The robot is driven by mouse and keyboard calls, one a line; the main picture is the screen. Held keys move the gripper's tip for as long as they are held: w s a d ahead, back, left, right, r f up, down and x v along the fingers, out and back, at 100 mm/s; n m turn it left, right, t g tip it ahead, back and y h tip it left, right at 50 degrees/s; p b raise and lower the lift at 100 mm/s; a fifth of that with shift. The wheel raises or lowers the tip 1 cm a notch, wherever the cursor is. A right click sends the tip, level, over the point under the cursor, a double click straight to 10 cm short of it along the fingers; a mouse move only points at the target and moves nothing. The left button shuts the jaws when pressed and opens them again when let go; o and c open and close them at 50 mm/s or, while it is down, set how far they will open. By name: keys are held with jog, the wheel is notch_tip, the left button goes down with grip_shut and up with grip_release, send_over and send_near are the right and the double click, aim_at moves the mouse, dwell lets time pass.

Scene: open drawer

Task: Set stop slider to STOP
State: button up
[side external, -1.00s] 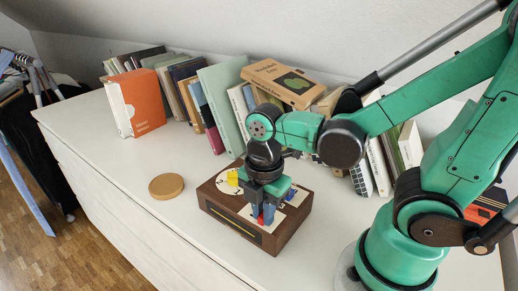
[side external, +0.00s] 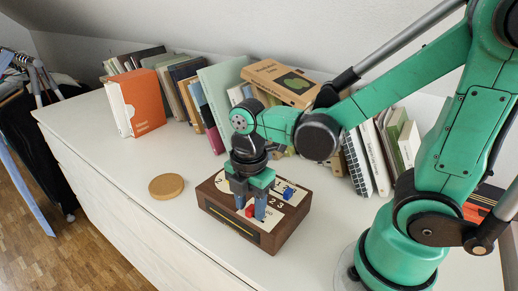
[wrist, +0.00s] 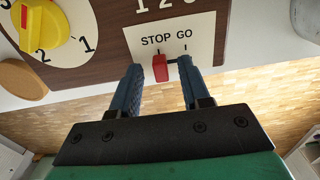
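The red slider (wrist: 160,68) on the brown box (side external: 296,228) is under the STOP label (wrist: 156,41), in line with its tick. The bare slot shows to its right, toward GO (wrist: 184,36). In the side view the red slider (side external: 250,211) shows low between the fingers. My gripper (wrist: 160,75) is open, one finger on each side of the slider. In the wrist view the left finger is nearer to it, with a small gap. My gripper (side external: 251,208) is low over the front of the box in the side view.
A yellow knob (wrist: 43,24) on a numbered dial is left of the STOP/GO plate. A blue slider (side external: 289,193) is farther back on the box. A round wooden disc (side external: 166,186) lies left of the box. Books (side external: 224,105) line the back; the white top (side external: 100,160) is clear at left.

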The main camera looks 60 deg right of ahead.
aim_at(251, 205)
dwell(0.3)
jog(key=shift+r, duration=2.8)
jog(key=m, duration=0.1)
jog(key=m+t, duration=0.1)
jog(key=m, duration=0.1)
jog(key=shift+w+d, duration=0.15)
jog(key=shift+d, duration=0.1)
jog(key=m+t, duration=0.1)
jog(key=m, duration=0.1)
jog(key=m+t, duration=0.1)
jog(key=m, duration=0.1)
jog(key=d+m, duration=0.1)
jog(key=m, duration=0.1)
jog(key=shift+w+r+t, duration=0.2)
jog(key=shift+w+t, duration=0.15)
jog(key=shift+t, duration=0.05)
jog(key=m, duration=0.2)
jog(key=m+t, duration=0.1)
jog(key=d+m+t, duration=0.1)
jog(key=m, duration=0.1)
jog(key=shift+w+r+m, duration=0.3)
jog(key=shift+w, duration=0.1)
jog(key=m, duration=0.1)
jog(key=m+t, duration=0.1)
jog(key=m, duration=0.1)
jog(key=shift+w+d+r, duration=0.15)
jog(key=shift+w+r, duration=0.05)
